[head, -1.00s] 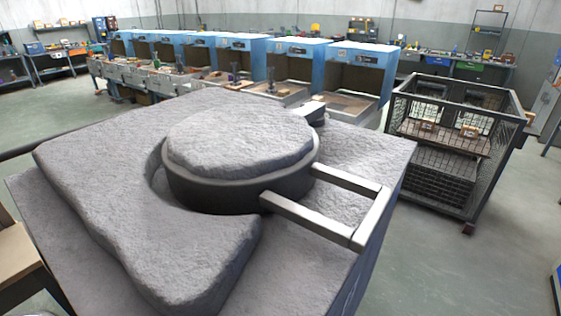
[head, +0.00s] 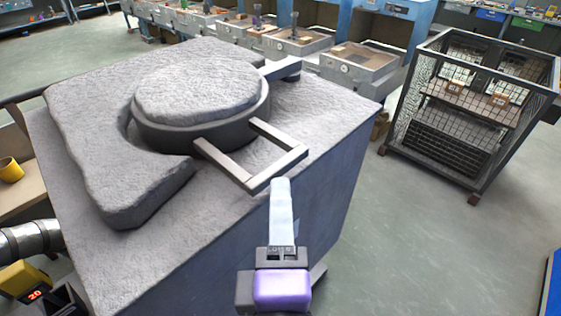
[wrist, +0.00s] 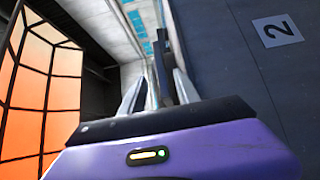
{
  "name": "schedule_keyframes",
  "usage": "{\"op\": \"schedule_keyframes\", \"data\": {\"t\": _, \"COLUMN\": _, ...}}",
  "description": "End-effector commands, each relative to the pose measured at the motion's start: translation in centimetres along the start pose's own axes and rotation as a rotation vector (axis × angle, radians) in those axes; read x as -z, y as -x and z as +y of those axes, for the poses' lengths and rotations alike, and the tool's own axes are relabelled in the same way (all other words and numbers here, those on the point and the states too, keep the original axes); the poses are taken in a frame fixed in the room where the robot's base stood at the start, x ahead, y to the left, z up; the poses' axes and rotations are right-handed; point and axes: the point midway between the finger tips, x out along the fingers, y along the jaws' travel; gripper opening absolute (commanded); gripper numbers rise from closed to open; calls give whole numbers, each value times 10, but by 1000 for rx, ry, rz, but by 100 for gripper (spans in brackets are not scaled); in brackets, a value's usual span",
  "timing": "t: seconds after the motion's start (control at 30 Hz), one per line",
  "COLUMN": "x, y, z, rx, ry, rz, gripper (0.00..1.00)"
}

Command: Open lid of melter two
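The melter (head: 310,130) is a big grey block with a rough top. Its round lid (head: 198,85) has a rough stone-like surface and a dark rim, and lies flat and shut. A square metal handle (head: 272,180) sticks out from the lid toward the front right. My gripper (head: 281,185), with a purple body, is just in front of the handle's outer bar. In the wrist view its two pale fingers (wrist: 158,92) stand apart. A dark bar (wrist: 160,75), probably the handle, shows between or beyond them; contact cannot be told. A "2" plate (wrist: 278,30) is on the melter's side.
A hinge arm (head: 281,68) is at the lid's back right. A wire-mesh cart (head: 445,145) stands to the right, with clear floor (head: 420,250) in front. Blue-hooded benches (head: 395,20) line the back. A ribbed pipe (head: 30,238) and a "20" display (head: 37,295) are at left.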

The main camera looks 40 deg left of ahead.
Motion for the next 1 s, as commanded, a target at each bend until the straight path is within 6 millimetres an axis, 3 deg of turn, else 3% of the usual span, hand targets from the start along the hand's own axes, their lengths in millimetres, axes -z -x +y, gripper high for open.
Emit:
{"op": "schedule_keyframes", "data": {"t": 0.87, "x": 0, "y": -25, "z": -6, "rx": -6, "ry": -5, "rz": 1, "gripper": 38}}
{"op": "schedule_keyframes", "data": {"t": 1.0, "x": 0, "y": -51, "z": 0, "rx": 1, "ry": -3, "rz": 0, "gripper": 38}}
